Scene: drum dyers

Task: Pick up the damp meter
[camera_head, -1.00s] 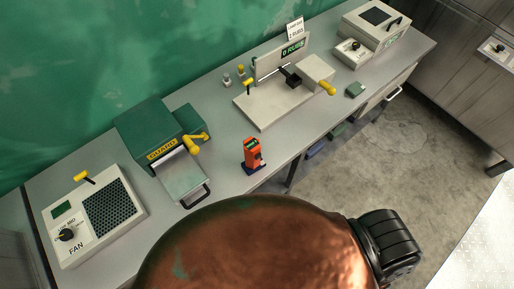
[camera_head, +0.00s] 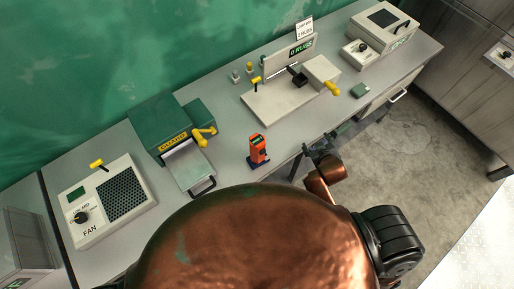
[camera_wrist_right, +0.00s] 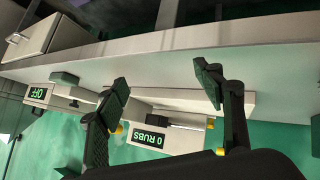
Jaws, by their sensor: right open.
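The damp meter appears to be the orange handheld device (camera_head: 258,148) with a small dark screen. It stands upright in a dark base (camera_head: 259,162) near the front edge of the bench, right of the green guarded machine. My right gripper (camera_head: 320,146) is at the bench's front edge, to the right of the orange device and apart from it. In the right wrist view its two fingers (camera_wrist_right: 165,82) are spread with nothing between them. The orange device does not show in that view. My left gripper is out of view.
A green machine (camera_head: 160,128) with a yellow handle and a fan box (camera_head: 124,190) stand left on the bench (camera_head: 229,117). A rubbing stand (camera_head: 270,103) reading "0 RUBS" is behind the meter. A small green block (camera_head: 360,90) lies further right.

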